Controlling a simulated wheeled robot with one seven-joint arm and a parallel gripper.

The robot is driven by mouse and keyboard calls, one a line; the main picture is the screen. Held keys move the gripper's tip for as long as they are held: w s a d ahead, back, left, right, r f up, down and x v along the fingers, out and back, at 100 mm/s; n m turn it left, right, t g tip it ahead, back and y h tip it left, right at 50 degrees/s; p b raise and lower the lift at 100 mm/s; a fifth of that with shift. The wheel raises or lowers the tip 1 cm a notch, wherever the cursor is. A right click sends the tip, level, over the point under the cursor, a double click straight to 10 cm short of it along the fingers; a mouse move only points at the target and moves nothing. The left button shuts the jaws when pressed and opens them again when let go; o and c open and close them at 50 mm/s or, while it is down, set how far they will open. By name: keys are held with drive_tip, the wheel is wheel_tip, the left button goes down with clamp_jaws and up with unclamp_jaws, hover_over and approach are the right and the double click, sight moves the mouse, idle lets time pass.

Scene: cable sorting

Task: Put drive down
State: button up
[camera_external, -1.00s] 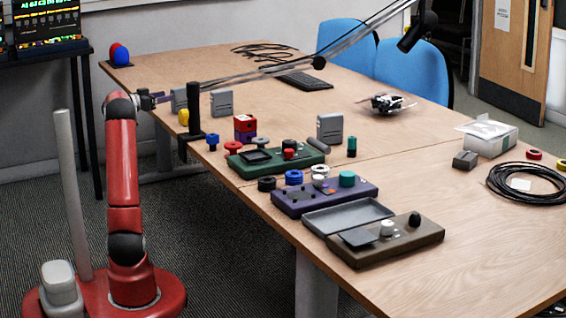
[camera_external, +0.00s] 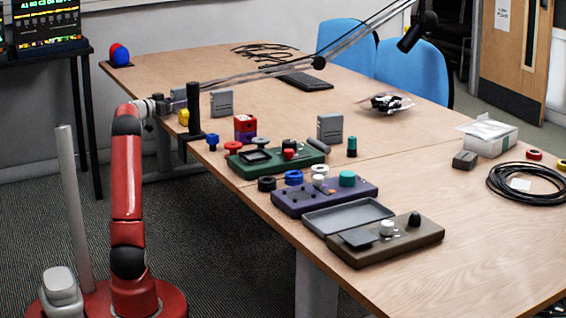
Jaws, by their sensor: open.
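One drive (camera_external: 222,103) is near the left end, and another drive (camera_external: 330,128) stands near the middle. A third grey unit (camera_external: 179,94) is partly hidden behind my gripper (camera_external: 178,103). My gripper is at the table's left edge, beside the yellow piece, and is open. I cannot tell whether its fingers touch the grey unit or are around it.
A black clamp post (camera_external: 195,112) stands on the table edge just right of my gripper. A yellow piece (camera_external: 184,117) is close by. Green (camera_external: 270,160), purple (camera_external: 325,195) and brown (camera_external: 385,240) panels line the near edge.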

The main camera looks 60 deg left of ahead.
drive_tip(key=shift+w+a+r, duration=0.1)
drive_tip(key=shift+w+a, duration=0.05)
drive_tip(key=shift+w, duration=0.6)
drive_tip(key=shift+w+a, duration=0.15)
drive_tip(key=shift+w, duration=0.55)
clamp_jaws()
